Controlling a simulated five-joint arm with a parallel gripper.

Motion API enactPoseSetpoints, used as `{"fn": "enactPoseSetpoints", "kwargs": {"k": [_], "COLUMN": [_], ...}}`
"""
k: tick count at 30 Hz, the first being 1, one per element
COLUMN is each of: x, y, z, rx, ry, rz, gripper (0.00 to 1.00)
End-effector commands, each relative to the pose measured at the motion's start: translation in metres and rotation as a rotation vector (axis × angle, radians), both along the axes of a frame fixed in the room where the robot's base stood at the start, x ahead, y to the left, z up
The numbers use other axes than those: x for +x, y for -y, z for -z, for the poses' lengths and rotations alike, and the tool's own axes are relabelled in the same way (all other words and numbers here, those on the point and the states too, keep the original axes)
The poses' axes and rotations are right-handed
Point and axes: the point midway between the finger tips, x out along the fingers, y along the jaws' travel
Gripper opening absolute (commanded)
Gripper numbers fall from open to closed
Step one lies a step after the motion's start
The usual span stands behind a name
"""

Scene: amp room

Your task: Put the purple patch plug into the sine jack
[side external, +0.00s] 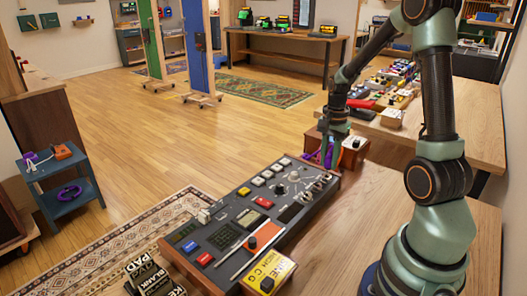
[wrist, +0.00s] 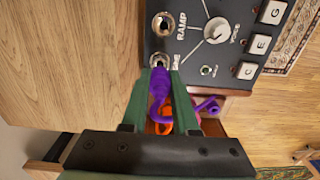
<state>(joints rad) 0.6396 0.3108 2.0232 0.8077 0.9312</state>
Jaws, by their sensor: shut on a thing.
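My gripper (wrist: 160,73) is shut on the purple patch plug (wrist: 160,88), which lies between its two green fingers in the wrist view. The plug's front end is at the edge of the lower jack (wrist: 160,60); I cannot tell whether it is inside. That jack's label is partly covered, but it sits beside the one marked RAMP (wrist: 164,22). In the side view my gripper (side external: 325,160) is low at the far right end of the dark synth panel (side external: 262,212), with purple showing at the fingers. The jack is hidden there.
A wooden box (side external: 352,146) stands by the panel's far end. In the wrist view an orange plug (wrist: 164,120) and another purple piece (wrist: 207,106) lie beyond my fingers. A knob (wrist: 216,31) and white keys (wrist: 257,43) are on the panel. Bare wood (wrist: 70,70) is at left.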

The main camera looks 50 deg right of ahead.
Motion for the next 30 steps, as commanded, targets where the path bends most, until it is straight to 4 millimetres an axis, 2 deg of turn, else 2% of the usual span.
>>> {"fn": "enactPoseSetpoints", "kwargs": {"k": [17,30], "x": [0.000,0.000], "y": [0.000,0.000], "z": [0.002,0.012], "rx": [0.000,0.001], "ry": [0.000,-0.001], "rz": [0.000,0.000], "gripper": [0.00,0.00]}}
